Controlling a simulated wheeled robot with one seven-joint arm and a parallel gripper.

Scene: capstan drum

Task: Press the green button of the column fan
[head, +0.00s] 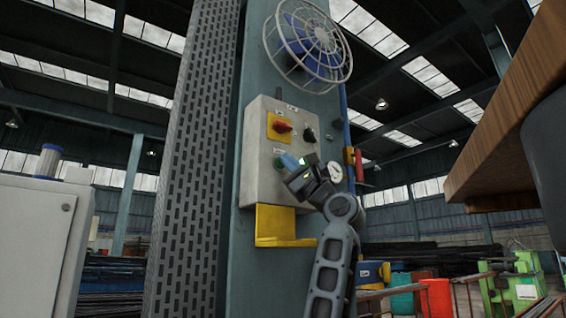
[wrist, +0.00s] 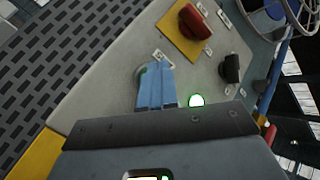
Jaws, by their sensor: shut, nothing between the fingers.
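The column fan (head: 315,45) with its wire cage is fixed high on a teal column. Below it is a grey control box (head: 257,185). The green button (head: 279,164) is low on the left of the box face. In the wrist view only a green edge of the button (wrist: 142,77) shows beside my fingertips, which hide the rest. My gripper (head: 290,161) is shut and empty. Its blue fingertips, also in the wrist view (wrist: 156,72), are at the button; whether they touch it I cannot tell.
A red rotary switch (head: 282,126) on a yellow plate and a black knob (head: 310,135) are above on the box. A lit white lamp with a green rim (wrist: 196,101) is right of my fingers. A yellow bracket (head: 280,225) juts out below. A wooden top (head: 510,100) overhangs at right.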

